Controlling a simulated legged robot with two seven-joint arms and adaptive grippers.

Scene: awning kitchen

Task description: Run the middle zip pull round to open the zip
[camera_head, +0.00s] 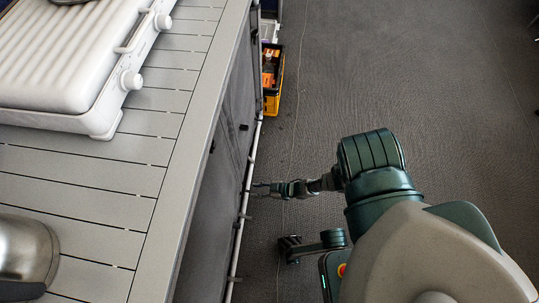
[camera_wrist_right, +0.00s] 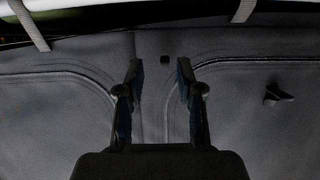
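The grey fabric front of the cabinet (camera_wrist_right: 165,115) fills the right wrist view. Curved zip lines run across it, one at left (camera_wrist_right: 60,69) and one at right (camera_wrist_right: 250,61). A black zip pull (camera_wrist_right: 278,93) sticks out at the right. In the head view my right gripper (camera_head: 260,187) is beside the fabric side (camera_head: 222,165). My left gripper is out of view.
A slatted counter (camera_head: 90,185) stands above the fabric, with a white grill (camera_head: 65,50) and a metal pot (camera_head: 25,250) on it. A pale rail (camera_head: 245,195) runs low beside the fabric. A yellow crate (camera_head: 272,100) stands ahead. Open floor (camera_head: 430,80) lies right.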

